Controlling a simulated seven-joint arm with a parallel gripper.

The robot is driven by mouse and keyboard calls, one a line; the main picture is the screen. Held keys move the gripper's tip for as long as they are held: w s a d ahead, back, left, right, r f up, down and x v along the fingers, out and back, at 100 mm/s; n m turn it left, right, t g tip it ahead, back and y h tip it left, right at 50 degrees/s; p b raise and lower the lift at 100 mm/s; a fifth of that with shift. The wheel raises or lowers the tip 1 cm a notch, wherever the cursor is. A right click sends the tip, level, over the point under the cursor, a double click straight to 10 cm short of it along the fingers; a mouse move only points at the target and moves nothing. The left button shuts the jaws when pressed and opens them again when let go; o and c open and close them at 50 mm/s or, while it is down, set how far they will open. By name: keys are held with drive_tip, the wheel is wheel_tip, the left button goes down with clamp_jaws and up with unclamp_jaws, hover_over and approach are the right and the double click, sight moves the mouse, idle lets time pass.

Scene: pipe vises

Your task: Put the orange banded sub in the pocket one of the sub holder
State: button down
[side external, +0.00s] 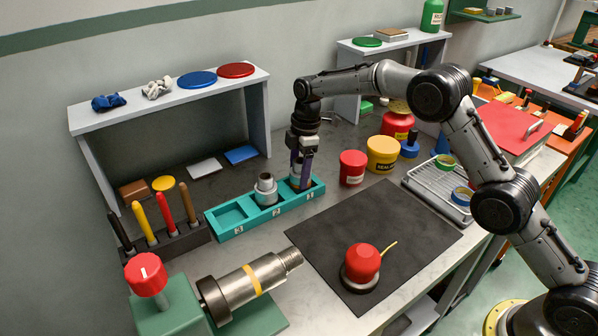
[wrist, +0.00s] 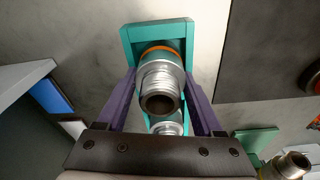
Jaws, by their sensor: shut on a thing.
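The orange banded sub (wrist: 160,82) is a silver threaded metal piece with an orange band near its lower end. My gripper (side external: 300,178) is shut on it, with a purple finger on each side. It is upright at the right end pocket of the teal sub holder (side external: 228,236); its lower end looks to be inside the pocket walls, but whether it touches the floor is hidden. Another silver sub (side external: 265,188) stands in the middle pocket and also shows in the wrist view (wrist: 166,129). The left pocket is empty. The pocket labels are too small to read surely.
A black rack (side external: 165,243) of upright handled tools stands left of the holder. A vise with a yellow-banded pipe (side external: 245,287) is in front. A red canister (side external: 352,168) stands right of the holder. A dark mat (side external: 400,225) holds a red-topped object (side external: 363,262).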

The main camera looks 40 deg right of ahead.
drive_tip(key=shift+c, duration=0.2)
unclamp_jaws()
drive_tip(key=shift+f, duration=0.1)
drive_tip(key=r, duration=0.4)
drive_tip(key=d+r, duration=0.1)
drive_tip(key=r, duration=0.7)
drive_tip(key=shift+s+d+r, duration=0.1)
drive_tip(key=shift+s+d, duration=0.05)
drive_tip(key=shift+d, duration=0.05)
drive_tip(key=shift+r, duration=0.1)
